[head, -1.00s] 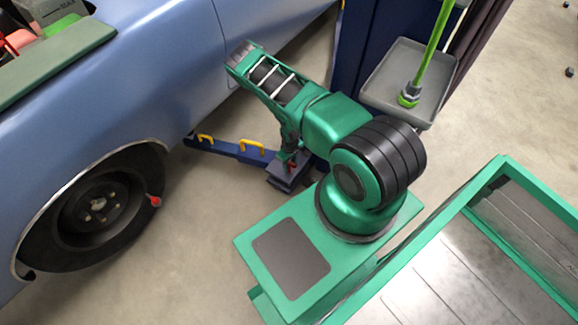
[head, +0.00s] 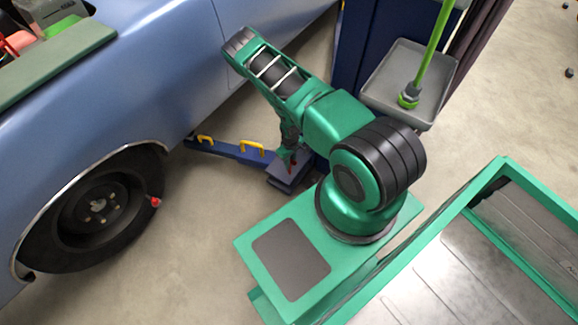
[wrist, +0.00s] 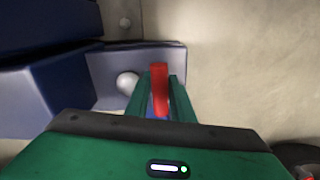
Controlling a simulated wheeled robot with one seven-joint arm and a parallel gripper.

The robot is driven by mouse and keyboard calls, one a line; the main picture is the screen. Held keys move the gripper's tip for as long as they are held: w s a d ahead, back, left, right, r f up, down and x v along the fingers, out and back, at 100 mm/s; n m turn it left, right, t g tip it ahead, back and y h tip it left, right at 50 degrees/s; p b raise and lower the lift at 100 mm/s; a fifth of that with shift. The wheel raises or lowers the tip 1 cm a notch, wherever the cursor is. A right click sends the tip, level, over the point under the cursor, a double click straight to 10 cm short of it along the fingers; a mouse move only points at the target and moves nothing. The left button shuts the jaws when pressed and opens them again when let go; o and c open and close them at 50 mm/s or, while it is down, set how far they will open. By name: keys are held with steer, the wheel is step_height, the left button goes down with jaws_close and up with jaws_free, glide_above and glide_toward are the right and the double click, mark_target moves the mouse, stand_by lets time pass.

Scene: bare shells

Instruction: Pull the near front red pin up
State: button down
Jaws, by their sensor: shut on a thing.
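The red pin (wrist: 159,88) stands between the two green fingers of my gripper (wrist: 159,98) in the wrist view, and the gripper is shut on it.
A blue car (head: 130,80) with its black wheel (head: 95,205) stands at the left. A blue post (head: 360,60) and a grey tray (head: 420,75) holding a green-handled tool are behind my arm. Yellow handles (head: 252,147) sit on the lift arm. Floor lies clear between wheel and arm.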

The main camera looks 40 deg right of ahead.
steer(key=shift+r, duration=0.15)
steer(key=c, duration=1.7)
jaws_free()
steer(key=shift+c, duration=0.2)
step_height(320, 180, up, 11)
steer(key=shift+f, duration=0.1)
